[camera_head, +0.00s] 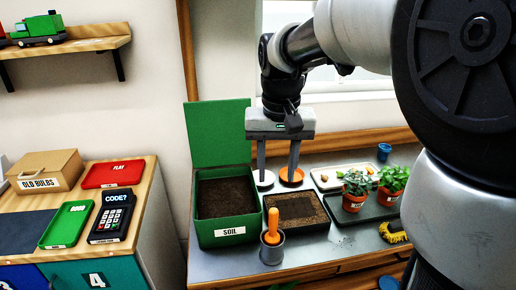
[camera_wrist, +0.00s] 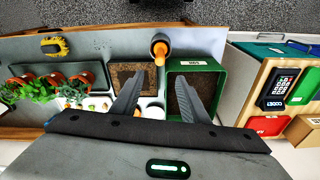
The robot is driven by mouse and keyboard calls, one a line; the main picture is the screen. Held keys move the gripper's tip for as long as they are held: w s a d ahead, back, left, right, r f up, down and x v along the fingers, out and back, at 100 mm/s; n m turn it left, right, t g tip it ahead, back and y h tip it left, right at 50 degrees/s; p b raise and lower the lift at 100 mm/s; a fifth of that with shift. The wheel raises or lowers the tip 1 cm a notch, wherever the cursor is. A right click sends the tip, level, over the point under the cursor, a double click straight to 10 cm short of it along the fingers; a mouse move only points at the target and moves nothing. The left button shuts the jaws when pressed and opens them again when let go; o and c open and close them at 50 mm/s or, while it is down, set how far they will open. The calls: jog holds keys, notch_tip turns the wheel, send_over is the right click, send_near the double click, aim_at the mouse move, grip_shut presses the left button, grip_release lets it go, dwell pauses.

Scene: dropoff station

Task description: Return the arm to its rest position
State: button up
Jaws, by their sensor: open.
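My gripper (camera_head: 279,165) hangs from my arm above the back of the grey workbench (camera_head: 341,240), fingers pointing down. Its two fingers are apart with nothing between them. In the wrist view my gripper (camera_wrist: 160,95) also shows open and empty, with the bench below it. The green soil bin (camera_head: 226,232) with its lid raised stands to the left of the fingers. A dark tray of soil (camera_head: 297,211) lies in front of them. White and orange saucers (camera_head: 291,178) sit behind, close to the fingertips in the picture.
An orange-handled tool stands in a grey cup (camera_head: 272,251) at the bench front. Potted plants (camera_head: 356,188) stand on a dark tray at right, near a yellow brush (camera_head: 394,233). A wooden counter (camera_head: 149,193) with a keypad (camera_head: 110,216) is at left, below a wall shelf (camera_head: 78,44).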

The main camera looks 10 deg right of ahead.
jog(key=s+r+n+t+p, duration=0.1)
jog(key=s+r+t+p, duration=0.1)
jog(key=s, duration=0.6)
jog(key=s+r+n+t+p, duration=0.1)
jog(key=s+r+t+p, duration=0.1)
jog(key=s+r+p, duration=0.3)
jog(key=s+r, duration=0.1)
jog(key=s, duration=0.2)
jog(key=shift+s+d, duration=0.15)
jog(key=shift+s, duration=0.05)
